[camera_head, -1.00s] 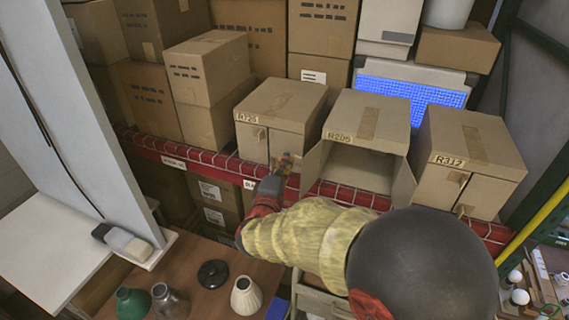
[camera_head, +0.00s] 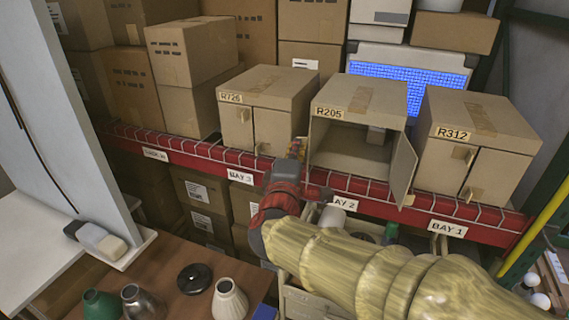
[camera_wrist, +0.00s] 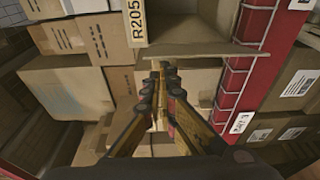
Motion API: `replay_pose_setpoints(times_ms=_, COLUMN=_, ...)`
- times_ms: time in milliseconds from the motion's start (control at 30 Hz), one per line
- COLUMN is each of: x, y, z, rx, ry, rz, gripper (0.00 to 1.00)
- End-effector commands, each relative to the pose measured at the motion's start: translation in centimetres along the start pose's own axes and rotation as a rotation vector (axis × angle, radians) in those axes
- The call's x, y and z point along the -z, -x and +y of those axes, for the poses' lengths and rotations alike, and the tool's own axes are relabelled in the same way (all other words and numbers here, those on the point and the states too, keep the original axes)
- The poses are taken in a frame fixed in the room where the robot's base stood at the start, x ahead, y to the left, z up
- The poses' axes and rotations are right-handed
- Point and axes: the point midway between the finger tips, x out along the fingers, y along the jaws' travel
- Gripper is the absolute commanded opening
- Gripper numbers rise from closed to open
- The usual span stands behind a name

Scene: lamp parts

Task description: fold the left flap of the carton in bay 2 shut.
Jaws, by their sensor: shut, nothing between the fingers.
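The bay 2 carton (camera_head: 360,97), marked R205, stands open at the front on the red-edged shelf. Its right flap (camera_head: 402,168) sticks out toward me. Its left flap (camera_wrist: 205,50) shows nearly edge-on as a thin panel in the wrist view, standing out from the carton; in the head view it is hard to make out behind my gripper. My gripper (camera_head: 297,149) is shut and empty, in front of the gap between this carton and the R726 carton. In the wrist view the fingertips (camera_wrist: 162,75) are on the outer side of the left flap; contact cannot be told.
The closed R726 carton (camera_head: 265,85) stands close on the left, and the closed R312 carton (camera_head: 475,120) on the right. The red shelf beam (camera_head: 450,210) with wire mesh runs below. Lamp shades (camera_head: 229,300) stand on the brown table at lower left.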

Motion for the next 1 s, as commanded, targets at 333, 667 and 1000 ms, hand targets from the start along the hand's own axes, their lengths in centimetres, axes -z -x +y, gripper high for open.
replay_pose_setpoints(times_ms=333, x=-4.1, y=0.0, z=-0.6, rx=-0.004, ry=-0.004, rz=-0.004, gripper=0.0)
replay_pose_setpoints(times_ms=667, x=-6.6, y=-0.6, z=-0.4, rx=-0.001, ry=-0.002, rz=-0.002, gripper=0.0)
replay_pose_setpoints(times_ms=1000, x=-7.4, y=-0.9, z=0.0, rx=-0.001, ry=0.0, rz=0.022, gripper=0.0)
